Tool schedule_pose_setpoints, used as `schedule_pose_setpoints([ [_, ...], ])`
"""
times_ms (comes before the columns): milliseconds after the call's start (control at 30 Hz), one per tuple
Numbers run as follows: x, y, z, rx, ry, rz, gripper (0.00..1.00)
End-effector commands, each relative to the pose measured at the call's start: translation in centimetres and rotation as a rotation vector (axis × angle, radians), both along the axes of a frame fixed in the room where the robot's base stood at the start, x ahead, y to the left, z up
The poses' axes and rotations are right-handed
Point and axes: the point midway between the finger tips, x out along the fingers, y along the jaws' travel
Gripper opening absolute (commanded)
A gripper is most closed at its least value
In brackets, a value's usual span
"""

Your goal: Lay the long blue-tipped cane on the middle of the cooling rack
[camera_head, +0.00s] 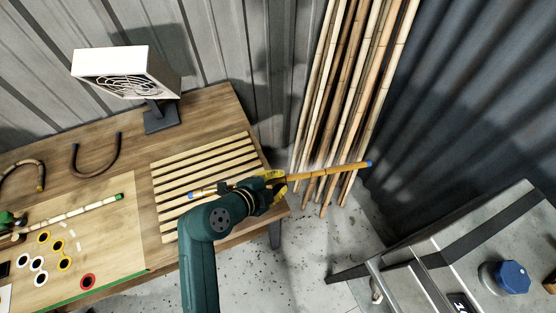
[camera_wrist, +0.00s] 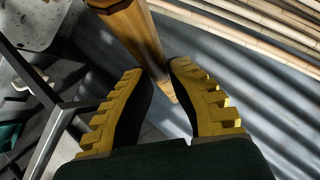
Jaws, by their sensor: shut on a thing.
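The long blue-tipped cane (camera_head: 325,172) is in my gripper (camera_head: 274,179), which is shut on it near its middle. Its right end, with a blue tip, reaches out over the floor. Its left part passes behind my arm, and another blue tip shows over the rack. The cooling rack (camera_head: 205,156), a frame of pale wooden slats, lies on the wooden table. My gripper is beside the rack's right edge, apparently above it. In the wrist view the cane (camera_wrist: 132,35) runs between the yellow-padded fingers (camera_wrist: 165,85). My arm hides the rack's lower right part.
A white heater (camera_head: 125,72) stands behind the rack. Bent canes (camera_head: 97,160) and a green-tipped cane (camera_head: 75,212) lie to the left, near a board with coloured rings (camera_head: 110,250). Tall upright canes (camera_head: 345,90) lean on the back wall. A grey bench (camera_head: 465,265) stands at right.

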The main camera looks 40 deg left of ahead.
Motion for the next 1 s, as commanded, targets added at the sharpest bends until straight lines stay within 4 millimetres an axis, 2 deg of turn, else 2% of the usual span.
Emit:
schedule_pose_setpoints([
  [33, 0.1, 3.1, -3.5, 0.005, -0.004, 0.027, 0.00],
  [200, -0.9, 12.6, -7.8, 0.006, -0.006, 0.102, 0.00],
  [300, -2.5, 18.0, -9.8, 0.007, -0.007, 0.143, 0.00],
  [400, -4.5, 22.6, -10.9, 0.010, -0.008, 0.180, 0.00],
  [500, -6.2, 25.6, -11.3, 0.012, -0.010, 0.203, 0.00],
  [600, -7.2, 27.2, -11.1, 0.014, -0.010, 0.216, 0.00],
  [767, -7.5, 27.6, -11.1, 0.012, -0.008, 0.218, 0.00],
  [1000, -7.4, 27.5, -13.4, 0.011, -0.008, 0.218, 0.00],
])
